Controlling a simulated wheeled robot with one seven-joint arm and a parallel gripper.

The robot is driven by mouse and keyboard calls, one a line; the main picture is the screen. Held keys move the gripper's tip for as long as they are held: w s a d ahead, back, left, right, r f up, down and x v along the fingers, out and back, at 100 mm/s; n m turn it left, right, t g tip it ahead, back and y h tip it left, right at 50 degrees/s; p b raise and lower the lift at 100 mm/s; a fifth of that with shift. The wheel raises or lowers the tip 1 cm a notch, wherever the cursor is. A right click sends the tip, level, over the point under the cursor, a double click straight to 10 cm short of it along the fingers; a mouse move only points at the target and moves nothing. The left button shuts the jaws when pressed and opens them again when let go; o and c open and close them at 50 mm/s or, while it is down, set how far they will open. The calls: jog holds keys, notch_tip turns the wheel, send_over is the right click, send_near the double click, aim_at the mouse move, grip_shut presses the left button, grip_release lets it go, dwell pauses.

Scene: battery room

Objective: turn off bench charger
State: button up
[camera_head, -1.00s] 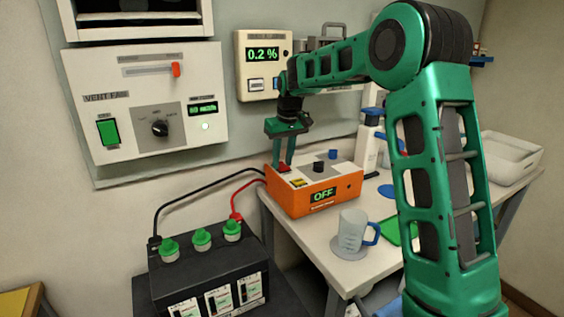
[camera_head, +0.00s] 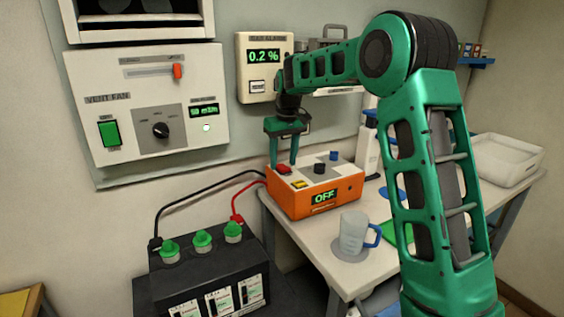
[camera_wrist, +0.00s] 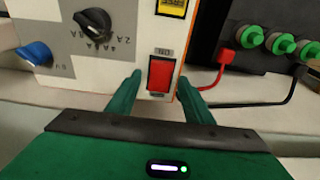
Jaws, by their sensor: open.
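The bench charger (camera_head: 318,188) is an orange box with a pale top on the bench, and its front display (camera_head: 323,197) reads OFF. A red rocker switch (camera_wrist: 161,74) is on its top panel; it also shows in the head view (camera_head: 284,170). A yellow button (camera_wrist: 171,6) and dark and blue knobs are on the same panel. My gripper (camera_head: 282,158) points down over the charger's left end. In the wrist view my gripper (camera_wrist: 158,92) is open, one finger on each side of the red switch, holding nothing. I cannot tell whether the fingertips touch the panel.
A black battery box (camera_head: 215,275) with green caps stands at lower left, joined to the charger by red and black cables. A vent fan panel (camera_head: 150,100) and gas alarm (camera_head: 264,65) are on the wall.

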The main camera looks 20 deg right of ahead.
aim_at(285, 168)
notch_tip(285, 168, up, 10)
jog(key=s, duration=0.1)
jog(key=shift+d+r, duration=0.15)
jog(key=shift+r, duration=0.05)
jog(key=shift+s, duration=0.15)
dwell(0.3)
